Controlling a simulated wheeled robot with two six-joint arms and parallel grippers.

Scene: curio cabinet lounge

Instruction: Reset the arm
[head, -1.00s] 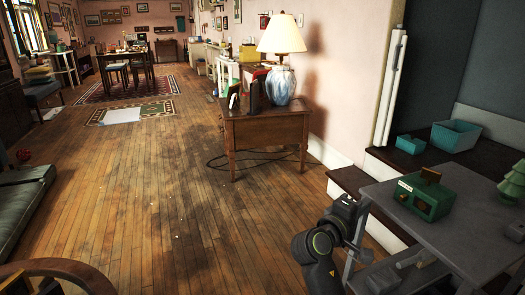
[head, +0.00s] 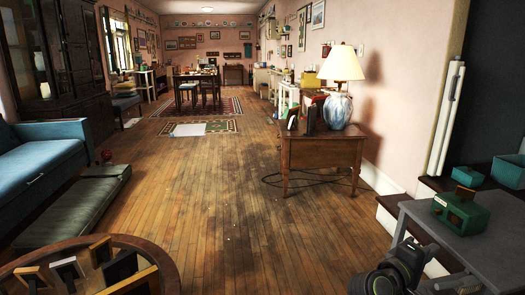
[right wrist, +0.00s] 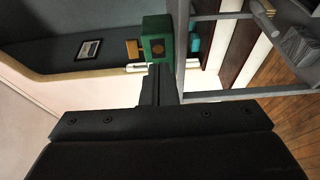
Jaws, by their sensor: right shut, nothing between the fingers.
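My right gripper (right wrist: 156,80) shows in the right wrist view. Its dark fingers are together and nothing is held. They point toward a green box-like device (right wrist: 158,38) with a brown top piece, apparently with a gap before it. In the head view my right arm is at the lower right, beside a grey table (head: 466,245). The same green device (head: 462,212) stands on that table. My left gripper is not in view.
Teal bins (head: 508,172) sit behind the grey table. A wooden side table (head: 322,150) with a lamp (head: 339,85) stands against the right wall. A round wooden table (head: 165,275) is at the lower left, near a blue sofa (head: 40,160). The middle floor is clear.

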